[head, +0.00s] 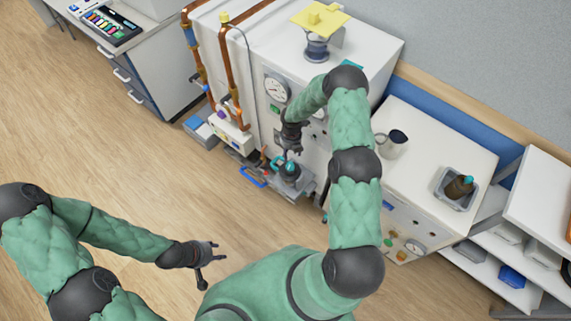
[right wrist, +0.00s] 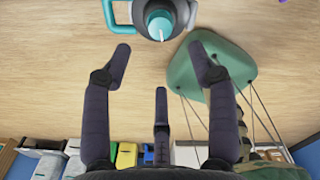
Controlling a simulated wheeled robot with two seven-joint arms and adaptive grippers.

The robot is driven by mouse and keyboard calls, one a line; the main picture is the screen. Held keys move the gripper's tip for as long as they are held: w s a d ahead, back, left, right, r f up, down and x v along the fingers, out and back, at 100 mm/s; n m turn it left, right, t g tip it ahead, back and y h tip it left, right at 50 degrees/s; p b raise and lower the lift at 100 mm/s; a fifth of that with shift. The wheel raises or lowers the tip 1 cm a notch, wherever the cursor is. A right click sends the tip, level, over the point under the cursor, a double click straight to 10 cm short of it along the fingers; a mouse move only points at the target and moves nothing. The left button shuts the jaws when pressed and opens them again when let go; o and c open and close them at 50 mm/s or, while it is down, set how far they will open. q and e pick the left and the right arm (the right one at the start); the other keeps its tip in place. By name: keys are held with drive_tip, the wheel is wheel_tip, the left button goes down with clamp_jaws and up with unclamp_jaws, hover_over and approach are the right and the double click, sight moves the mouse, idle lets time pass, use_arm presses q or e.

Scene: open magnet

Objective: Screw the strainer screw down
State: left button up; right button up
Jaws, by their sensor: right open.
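A dark fitting with teal parts (head: 288,172) sits low at the front of the white machine. In the right wrist view the round grey fitting (right wrist: 150,8) shows at the top edge, cut off, with a teal rod-like tip (right wrist: 159,27) in its middle, which looks like the strainer screw. My right gripper (head: 291,151) points down just above the fitting. In the right wrist view my right gripper (right wrist: 158,50) has its fingers spread, with nothing between them; the fitting lies beyond the fingertips. My left gripper (head: 211,265) hangs over the floor at lower middle, fingers apart and empty.
The white machine (head: 365,50) with gauges and copper pipes (head: 228,60) stands behind the fitting. A blue handle (head: 253,177) lies left of it. A white cabinet with a jug (head: 392,143) and a grey tray (head: 443,190) stands right. The floor at left is clear.

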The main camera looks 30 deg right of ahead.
sight(290, 165)
wheel_tip(290, 165, down, 10)
drive_tip(key=shift+b, duration=0.8)
drive_tip(key=c, duration=1.2)
